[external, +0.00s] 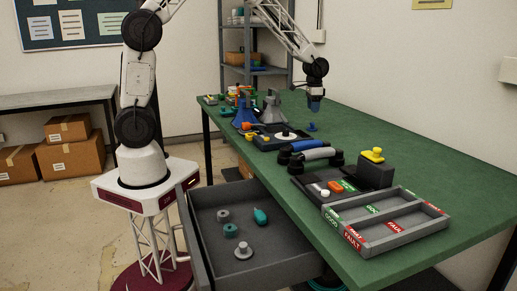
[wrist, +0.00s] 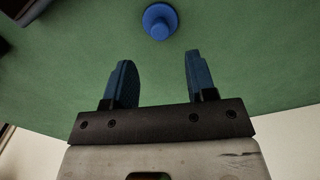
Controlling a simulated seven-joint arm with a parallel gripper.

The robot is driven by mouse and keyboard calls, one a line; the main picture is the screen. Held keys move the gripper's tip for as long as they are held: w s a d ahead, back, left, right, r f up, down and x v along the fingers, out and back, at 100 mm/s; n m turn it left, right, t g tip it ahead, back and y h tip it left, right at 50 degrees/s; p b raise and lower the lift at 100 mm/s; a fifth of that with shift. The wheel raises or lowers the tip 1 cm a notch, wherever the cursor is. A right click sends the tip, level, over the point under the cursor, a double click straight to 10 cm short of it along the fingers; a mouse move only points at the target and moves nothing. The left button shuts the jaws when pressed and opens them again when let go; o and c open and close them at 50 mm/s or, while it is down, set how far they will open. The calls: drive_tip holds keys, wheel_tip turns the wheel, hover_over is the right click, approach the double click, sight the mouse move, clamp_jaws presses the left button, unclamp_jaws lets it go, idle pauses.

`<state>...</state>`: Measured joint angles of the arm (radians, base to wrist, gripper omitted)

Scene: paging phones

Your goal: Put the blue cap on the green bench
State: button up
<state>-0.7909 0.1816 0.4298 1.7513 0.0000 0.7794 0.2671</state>
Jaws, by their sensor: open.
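The blue cap (external: 312,127) stands on the green bench (external: 400,150), right of the dark tray with the white disc. In the wrist view the blue cap (wrist: 160,21) shows as a round knob on a wider flange, on bare green surface. My gripper (external: 315,106) is above the bench, close to the cap in the external view. In the wrist view my gripper (wrist: 157,75) has its two blue fingers apart with nothing between them. The cap lies beyond the fingertips, roughly in line with the gap, and is not touched.
A dark tray with a white disc (external: 286,134) and two handsets (external: 310,157) lie left of and nearer than the cap. A divided grey box (external: 400,238) is at the near end. An open drawer (external: 205,262) holds several small parts. The bench's right side is clear.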

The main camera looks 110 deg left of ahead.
wheel_tip(320, 180, up, 4)
drive_tip(key=shift+r, duration=0.1)
idle(1.1)
drive_tip(key=s+d+r+m, duration=0.1)
drive_tip(key=d+r, duration=0.4)
drive_tip(key=d, duration=0.6)
drive_tip(key=s+d+r+m+t, duration=0.1)
drive_tip(key=d+r, duration=0.5)
drive_tip(key=d, duration=0.5)
drive_tip(key=s+d+r+m, duration=0.15)
drive_tip(key=d+r, duration=0.35)
drive_tip(key=d, duration=0.6)
drive_tip(key=s+d+r+m+t, duration=0.1)
drive_tip(key=s+d+r+m, duration=0.1)
drive_tip(key=s+d, duration=1.9)
drive_tip(key=shift+d+m+t, duration=0.3)
drive_tip(key=shift+d+m, duration=0.05)
drive_tip(key=shift+d, duration=0.15)
